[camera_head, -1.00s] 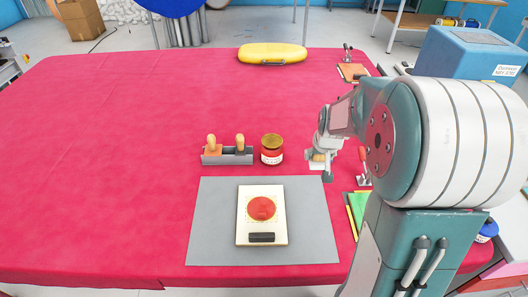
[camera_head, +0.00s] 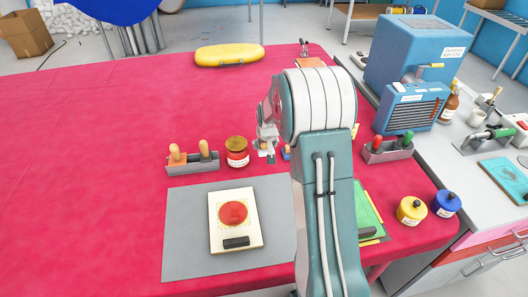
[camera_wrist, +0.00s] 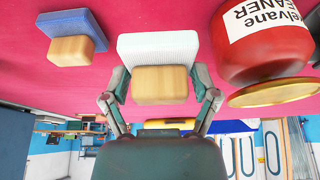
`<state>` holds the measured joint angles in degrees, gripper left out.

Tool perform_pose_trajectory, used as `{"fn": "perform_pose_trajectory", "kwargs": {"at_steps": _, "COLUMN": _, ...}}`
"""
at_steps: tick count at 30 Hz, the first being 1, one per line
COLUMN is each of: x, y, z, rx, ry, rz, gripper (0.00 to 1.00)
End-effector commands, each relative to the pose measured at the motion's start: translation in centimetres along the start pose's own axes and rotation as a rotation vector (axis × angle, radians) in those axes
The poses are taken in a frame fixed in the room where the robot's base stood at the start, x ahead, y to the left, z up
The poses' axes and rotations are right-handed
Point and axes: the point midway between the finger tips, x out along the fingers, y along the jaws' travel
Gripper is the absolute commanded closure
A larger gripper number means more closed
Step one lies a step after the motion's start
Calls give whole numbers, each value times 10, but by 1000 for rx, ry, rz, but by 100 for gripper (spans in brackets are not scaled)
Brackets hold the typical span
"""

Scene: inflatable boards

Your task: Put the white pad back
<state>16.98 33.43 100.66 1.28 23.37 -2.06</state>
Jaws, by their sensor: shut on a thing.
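The white pad (camera_wrist: 158,45) has a pale wooden block grip (camera_wrist: 160,86). In the wrist view it sits between the two fingers of my gripper (camera_wrist: 160,92), which is shut on its block. In the head view my gripper (camera_head: 267,146) is just right of the red tin, and the pad is mostly hidden. I cannot tell whether the pad touches the table.
A blue pad with a wooden block (camera_wrist: 72,50) is close by, with a red cleaner tin (camera_head: 237,152) on the other side. A grey rack with wooden-handled tools (camera_head: 192,163) stands left. A cream board (camera_head: 235,220) lies on a grey mat (camera_head: 185,245).

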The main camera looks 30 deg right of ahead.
Motion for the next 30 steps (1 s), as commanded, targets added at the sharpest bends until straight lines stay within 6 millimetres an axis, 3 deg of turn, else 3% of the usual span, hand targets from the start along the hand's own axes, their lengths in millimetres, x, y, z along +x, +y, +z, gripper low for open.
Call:
{"fn": "perform_pose_trajectory", "kwargs": {"at_steps": 8, "x": 24, "y": -1, "z": -6, "rx": 0, "ry": -1, "rz": 0, "gripper": 67}}
{"fn": "perform_pose_trajectory", "kwargs": {"at_steps": 13, "x": 47, "y": -1, "z": 5, "rx": 0, "ry": -2, "rz": 0, "gripper": 67}}
{"fn": "perform_pose_trajectory", "kwargs": {"at_steps": 23, "x": 50, "y": -1, "z": 6, "rx": 0, "ry": 0, "rz": 0, "gripper": 67}}
{"fn": "perform_pose_trajectory", "kwargs": {"at_steps": 24, "x": 50, "y": -1, "z": 6, "rx": 0, "ry": 1, "rz": 0, "gripper": 9}}
{"fn": "perform_pose_trajectory", "kwargs": {"at_steps": 25, "x": 49, "y": -1, "z": 6, "rx": 0, "ry": 1, "rz": 0, "gripper": 0}}
{"fn": "perform_pose_trajectory", "kwargs": {"at_steps": 30, "x": 49, "y": -1, "z": 6, "rx": 0, "ry": 1, "rz": 0, "gripper": 0}}
